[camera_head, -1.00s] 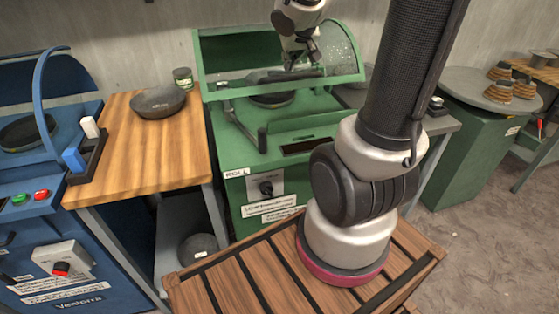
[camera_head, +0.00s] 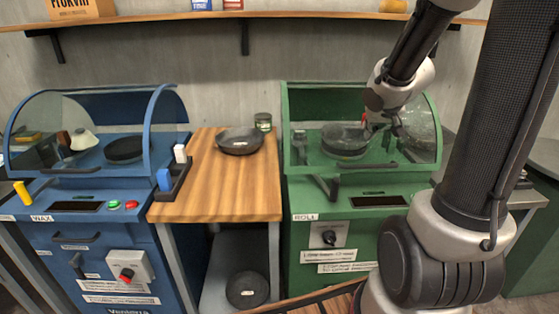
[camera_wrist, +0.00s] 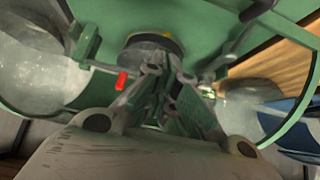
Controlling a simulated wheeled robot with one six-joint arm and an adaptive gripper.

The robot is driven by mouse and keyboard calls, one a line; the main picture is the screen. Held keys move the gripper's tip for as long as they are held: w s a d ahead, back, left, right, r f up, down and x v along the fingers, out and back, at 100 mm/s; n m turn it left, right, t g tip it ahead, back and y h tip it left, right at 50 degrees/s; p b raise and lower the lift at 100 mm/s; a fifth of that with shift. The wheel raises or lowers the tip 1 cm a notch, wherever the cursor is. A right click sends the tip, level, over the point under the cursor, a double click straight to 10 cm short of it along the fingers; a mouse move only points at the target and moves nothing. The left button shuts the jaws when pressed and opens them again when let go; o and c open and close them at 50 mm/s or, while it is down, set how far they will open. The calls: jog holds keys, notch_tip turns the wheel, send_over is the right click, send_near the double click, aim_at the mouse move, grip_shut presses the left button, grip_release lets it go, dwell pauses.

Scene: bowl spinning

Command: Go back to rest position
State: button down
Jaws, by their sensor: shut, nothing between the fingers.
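The same turntable (camera_head: 345,150) shows through the cover in the head view. A small red part (camera_wrist: 122,80) shows beside the fingers. I cannot tell whether the gripper touches the cover.
A wooden table (camera_head: 220,197) between the machines holds a dark bowl (camera_head: 239,143) and a small jar (camera_head: 263,121). A blue machine (camera_head: 95,240) stands left. Another dark bowl (camera_head: 247,290) sits on the lower shelf. A wall shelf (camera_head: 270,17) runs above.

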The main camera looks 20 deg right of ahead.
jog(key=s+f+g, duration=0.1)
jog(key=s+d+f, duration=0.1)
jog(key=s, duration=0.1)
jog(key=s+g, duration=0.1)
jog(key=s, duration=0.1)
jog(key=shift+s+d+f+n+g+h, duration=0.1)
jog(key=shift+d+f+n+g+h, duration=0.2)
jog(key=shift+d+f+n+h, duration=0.1)
jog(key=s+a+r+n+y, duration=0.1)
jog(key=s+a+r, duration=0.4)
jog(key=s, duration=0.3)
jog(key=s+a+r+n+y, duration=0.1)
jog(key=s+a+r, duration=0.3)
jog(key=s+a, duration=0.3)
jog(key=shift+s+a+r+g+y, duration=0.25)
jog(key=shift+s+r+g+y, duration=0.15)
jog(key=shift+s, duration=0.65)
